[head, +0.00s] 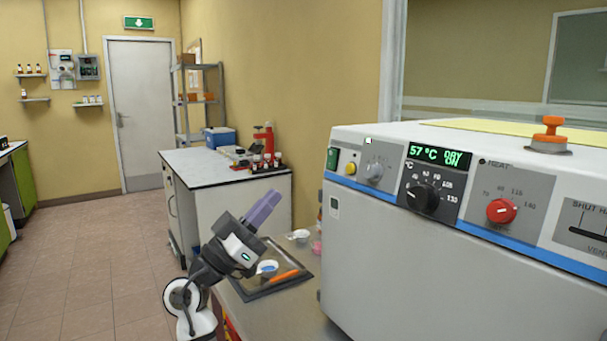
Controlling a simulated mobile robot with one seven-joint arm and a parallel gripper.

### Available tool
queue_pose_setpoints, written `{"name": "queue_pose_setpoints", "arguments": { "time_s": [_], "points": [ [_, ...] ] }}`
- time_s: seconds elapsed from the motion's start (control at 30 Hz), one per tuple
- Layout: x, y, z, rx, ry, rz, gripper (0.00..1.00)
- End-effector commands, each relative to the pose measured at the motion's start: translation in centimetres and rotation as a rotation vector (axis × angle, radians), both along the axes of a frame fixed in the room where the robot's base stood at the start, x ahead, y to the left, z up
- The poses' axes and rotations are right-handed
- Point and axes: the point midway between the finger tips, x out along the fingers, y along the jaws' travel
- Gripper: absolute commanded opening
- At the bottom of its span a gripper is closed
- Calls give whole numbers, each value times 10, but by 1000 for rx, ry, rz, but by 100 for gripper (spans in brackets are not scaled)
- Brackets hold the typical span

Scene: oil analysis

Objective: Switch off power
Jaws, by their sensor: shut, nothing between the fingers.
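A large white oven-like machine (362,255) fills the right side. At the left end of its front panel is a green rocker-like switch (332,158), with a yellow button (351,168) just right of it. I cannot read which way the switch is set. The display (440,156) is lit green and reads about 57 °C. My gripper (274,196) has purple fingers, pressed together and empty, pointing up and to the right. It is left of and lower than the switch, apart from the machine.
Black (422,198) and red (501,211) dials sit further right on the panel. Below my gripper, a dark tray (244,293) on the bench holds a small dish and an orange tool. A white cabinet (235,205) stands behind. The tiled floor at left is clear.

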Motion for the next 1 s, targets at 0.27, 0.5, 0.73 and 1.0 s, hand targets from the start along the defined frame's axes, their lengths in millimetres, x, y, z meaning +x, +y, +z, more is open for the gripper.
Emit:
{"name": "queue_pose_setpoints", "arguments": {
  "time_s": [0.27,0.5,0.73,1.0],
  "points": [
    [20,-28,34,1,0,-4,0],
    [43,-60,67,1,0,-2,0],
    [62,-85,63,-1,2,-2,0],
    [67,-93,59,0,1,1,0]
  ]
}}
